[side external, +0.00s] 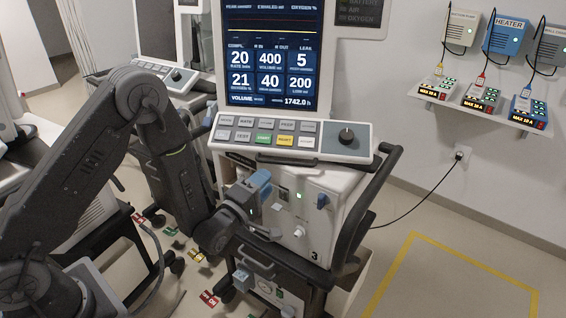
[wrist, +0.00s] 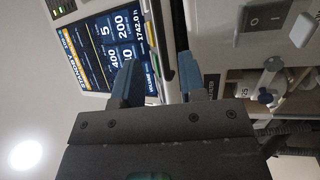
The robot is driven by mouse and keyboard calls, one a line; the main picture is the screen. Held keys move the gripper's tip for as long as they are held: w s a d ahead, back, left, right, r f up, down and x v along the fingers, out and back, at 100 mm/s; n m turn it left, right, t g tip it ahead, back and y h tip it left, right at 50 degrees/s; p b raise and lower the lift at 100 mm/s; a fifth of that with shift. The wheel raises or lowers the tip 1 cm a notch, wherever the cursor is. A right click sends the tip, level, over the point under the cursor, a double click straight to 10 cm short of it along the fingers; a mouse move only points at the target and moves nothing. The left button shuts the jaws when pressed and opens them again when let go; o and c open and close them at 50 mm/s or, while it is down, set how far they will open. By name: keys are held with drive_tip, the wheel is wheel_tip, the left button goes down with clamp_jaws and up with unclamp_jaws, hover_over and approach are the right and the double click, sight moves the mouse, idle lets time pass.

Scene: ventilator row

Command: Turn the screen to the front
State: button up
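The screen (side external: 272,55) is a dark blue panel with white numbers in a pale frame, standing above the ventilator's key panel. In the side view its face is turned toward the camera, with its top cut off. In the wrist view the screen (wrist: 112,48) appears tilted at the upper left, partly covered by a finger. My gripper (side external: 270,208) is in front of the ventilator's body, below the key panel and well below the screen. In the wrist view my gripper (wrist: 157,75) is open, with nothing visible between its fingers.
The key panel (side external: 290,137) with a knob juts out above my gripper. A dark curved handle (side external: 377,200) runs along the ventilator's right side. A rocker switch (wrist: 265,18) is close by in the wrist view. Another ventilator stands behind at left. Floor at right is clear.

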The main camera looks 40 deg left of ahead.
sight(283, 163)
drive_tip(key=w, duration=0.2)
drive_tip(key=w+r, duration=0.1)
drive_tip(key=w, duration=0.5)
drive_tip(key=shift+w+a+r, duration=0.1)
drive_tip(key=shift+a+r, duration=0.15)
clamp_jaws()
drive_tip(key=shift+f, duration=0.1)
